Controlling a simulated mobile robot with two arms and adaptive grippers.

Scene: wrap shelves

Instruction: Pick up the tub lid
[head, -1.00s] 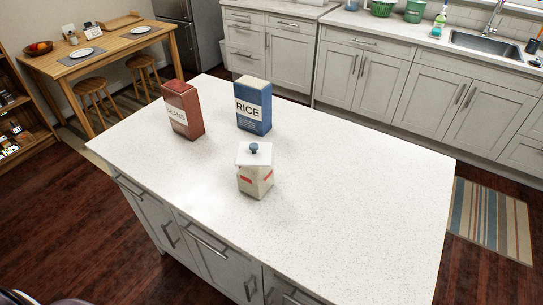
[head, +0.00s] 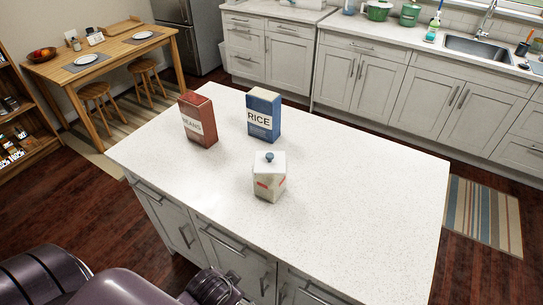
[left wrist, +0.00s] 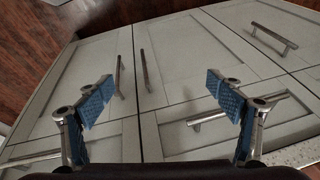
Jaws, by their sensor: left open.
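The tub (head: 269,186) is a small cream square container with red marks, upright on the white island counter. Its white lid (head: 276,165) with a blue-grey round knob (head: 268,155) sits on top of it. My left gripper (left wrist: 165,95) is open and empty in the left wrist view, its blue-padded fingers spread apart in front of the island's cabinet doors. The tub and lid are not in the left wrist view. In the head view dark parts of my arm show at the bottom left, below the counter edge. My right gripper is not in view.
A red BEANS box (head: 198,119) and a blue RICE box (head: 263,114) stand behind the tub on the island counter (head: 355,190). The counter to the right of the tub is clear. The counter edge and cabinet handles (left wrist: 272,38) are near my left gripper.

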